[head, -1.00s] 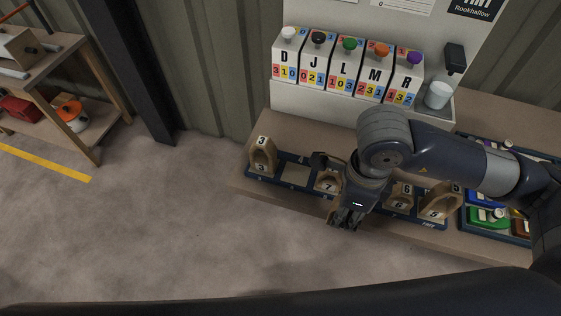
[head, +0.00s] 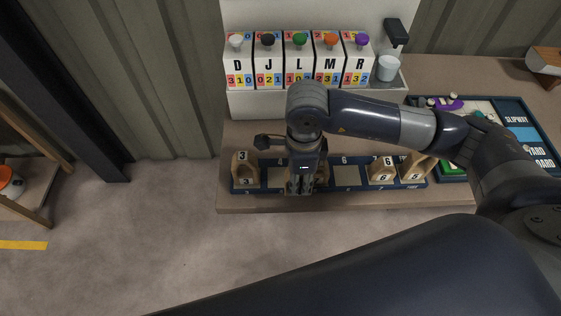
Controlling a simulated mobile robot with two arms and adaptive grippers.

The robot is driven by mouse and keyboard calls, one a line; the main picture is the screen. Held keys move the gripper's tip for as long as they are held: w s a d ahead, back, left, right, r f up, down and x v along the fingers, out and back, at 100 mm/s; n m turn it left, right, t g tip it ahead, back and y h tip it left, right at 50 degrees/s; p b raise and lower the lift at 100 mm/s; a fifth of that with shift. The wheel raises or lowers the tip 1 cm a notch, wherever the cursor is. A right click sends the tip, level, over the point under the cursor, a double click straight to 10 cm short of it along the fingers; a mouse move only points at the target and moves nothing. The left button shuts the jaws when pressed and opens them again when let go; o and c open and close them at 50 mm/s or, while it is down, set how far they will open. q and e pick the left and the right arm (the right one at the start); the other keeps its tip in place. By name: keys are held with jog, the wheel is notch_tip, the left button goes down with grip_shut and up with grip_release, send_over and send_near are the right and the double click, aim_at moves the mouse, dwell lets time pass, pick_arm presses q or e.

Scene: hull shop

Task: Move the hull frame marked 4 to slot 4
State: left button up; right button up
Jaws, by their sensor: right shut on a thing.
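My right gripper (head: 302,188) reaches down over the third place of the blue slotted rack (head: 260,187). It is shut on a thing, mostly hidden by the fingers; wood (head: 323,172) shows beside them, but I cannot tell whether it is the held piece. No mark 4 is readable on any hull frame. Bare slots show at the second place (head: 277,178) and the fourth place (head: 345,177), the latter with a 6 behind it. My left gripper is out of view.
Hull frames marked 3 (head: 243,170), 6 (head: 381,172) and 5 (head: 413,168) stand in the rack. A board with coloured pieces (head: 515,135) lies right. The floor in front is clear.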

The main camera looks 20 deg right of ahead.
jog(key=w, duration=0.2)
jog(key=w+a+p, duration=0.1)
jog(key=w+a, duration=0.1)
jog(key=w, duration=0.1)
jog(key=shift+w+f+p, duration=0.2)
jog(key=shift+w+p, duration=0.1)
jog(key=shift+w, duration=0.05)
jog(key=shift+w+a+f, duration=0.1)
jog(key=shift+w+f, duration=0.05)
jog(key=shift+w, duration=0.3)
notch_tip(320, 180, down, 2)
jog(key=shift+f+p, duration=0.25)
jog(key=shift+p, duration=0.65)
jog(key=shift+f, duration=0.4)
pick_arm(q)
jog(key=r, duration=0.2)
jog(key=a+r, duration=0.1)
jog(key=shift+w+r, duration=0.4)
pick_arm(e)
jog(key=shift+f, duration=0.1)
jog(key=shift+f, duration=0.2)
jog(key=o, duration=1.1)
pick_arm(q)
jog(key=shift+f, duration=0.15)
